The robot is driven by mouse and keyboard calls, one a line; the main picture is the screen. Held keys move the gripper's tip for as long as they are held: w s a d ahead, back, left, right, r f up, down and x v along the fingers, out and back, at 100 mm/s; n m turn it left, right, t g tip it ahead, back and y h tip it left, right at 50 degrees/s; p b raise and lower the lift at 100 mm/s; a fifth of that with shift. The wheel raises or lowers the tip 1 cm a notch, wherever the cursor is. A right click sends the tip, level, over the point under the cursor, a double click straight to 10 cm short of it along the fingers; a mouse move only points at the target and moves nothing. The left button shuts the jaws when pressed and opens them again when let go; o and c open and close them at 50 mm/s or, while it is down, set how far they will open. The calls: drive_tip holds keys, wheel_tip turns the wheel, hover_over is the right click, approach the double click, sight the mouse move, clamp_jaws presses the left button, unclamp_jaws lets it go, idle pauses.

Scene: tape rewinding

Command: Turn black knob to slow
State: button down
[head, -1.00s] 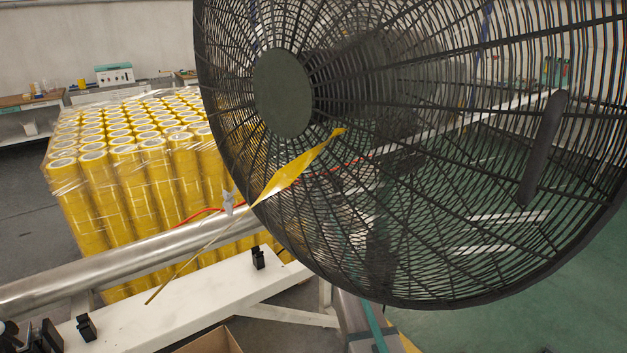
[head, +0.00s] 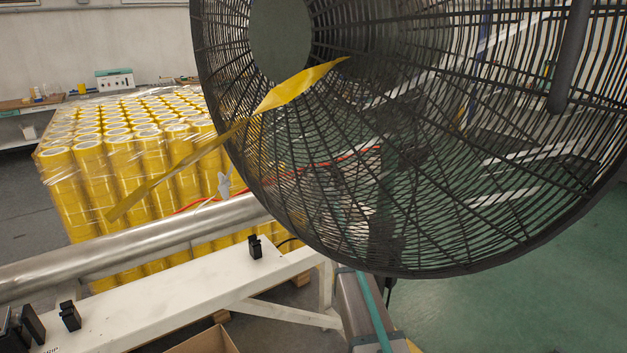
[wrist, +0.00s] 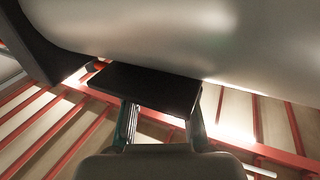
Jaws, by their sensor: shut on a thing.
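In the wrist view, a flat black block, seemingly the black knob (wrist: 150,88), sits under a large smooth grey rounded surface (wrist: 190,40). My gripper (wrist: 163,122) is below it, with one finger on each side, shut on the block. The contact at the fingertips is partly hidden under the block. No marking or "slow" label is readable. In the head view, the big black caged fan (head: 420,130) fills the right side. Neither the knob nor my gripper can be made out there.
A yellow tape streamer (head: 300,85) hangs off the fan cage to the left. Wrapped stacks of yellow rolls (head: 130,150) stand behind a metal roller (head: 140,240) and a white beam (head: 180,295). Green floor (head: 530,290) is open at lower right. Red bars (wrist: 60,130) show below my gripper.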

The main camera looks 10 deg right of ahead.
drive_tip(key=shift+f+n+y+b, duration=0.4)
drive_tip(key=shift+y+b, duration=0.2)
drive_tip(key=shift+b, duration=5.75)
drive_tip(key=shift+b, duration=1.15)
drive_tip(key=shift+s+r+y+b, duration=0.2)
drive_tip(key=shift+y+b, duration=0.1)
drive_tip(key=shift+b, duration=0.3)
drive_tip(key=c, duration=0.9)
unclamp_jaws()
drive_tip(key=shift+r, duration=0.15)
drive_tip(key=s, duration=0.5)
drive_tip(key=s+d, duration=0.1)
drive_tip(key=s, duration=0.1)
drive_tip(key=shift+s, duration=0.2)
